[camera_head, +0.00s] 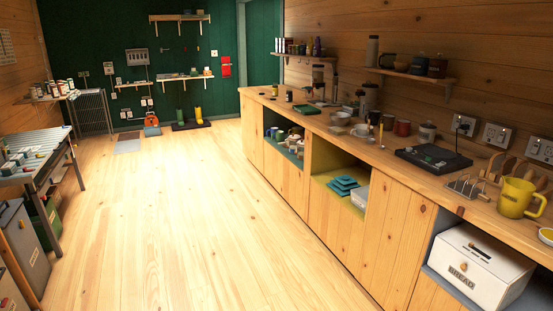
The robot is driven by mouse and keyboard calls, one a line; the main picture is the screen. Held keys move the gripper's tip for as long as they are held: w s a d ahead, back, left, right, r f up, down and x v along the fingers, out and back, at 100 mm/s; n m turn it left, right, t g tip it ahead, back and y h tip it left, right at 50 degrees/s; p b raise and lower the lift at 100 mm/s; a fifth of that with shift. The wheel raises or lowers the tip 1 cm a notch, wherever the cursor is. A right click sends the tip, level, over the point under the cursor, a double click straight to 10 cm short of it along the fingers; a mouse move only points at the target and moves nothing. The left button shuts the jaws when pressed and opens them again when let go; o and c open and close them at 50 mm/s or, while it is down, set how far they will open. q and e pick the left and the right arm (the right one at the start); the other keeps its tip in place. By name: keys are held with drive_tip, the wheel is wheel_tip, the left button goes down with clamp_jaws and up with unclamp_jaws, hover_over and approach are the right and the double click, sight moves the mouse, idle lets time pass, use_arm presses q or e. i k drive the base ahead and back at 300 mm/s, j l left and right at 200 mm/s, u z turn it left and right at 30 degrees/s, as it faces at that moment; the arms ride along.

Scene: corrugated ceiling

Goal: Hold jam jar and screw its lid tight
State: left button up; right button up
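Neither of my grippers is in view. I cannot pick out the jam jar or its lid with certainty. A small dark jar-like container (289,95) stands upright at the far end of the wooden counter (334,133), too small to tell whether it is the jam jar. A smaller item (275,90) stands just left of it. Whether either has a lid on cannot be made out.
A white bread box (480,266) sits below. The wooden floor (190,220) is clear; a metal table (35,160) stands left.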

sight(289, 92)
drive_tip(key=i, duration=4.5)
drive_tip(key=i+z, duration=0.2)
drive_tip(key=k, duration=0.1)
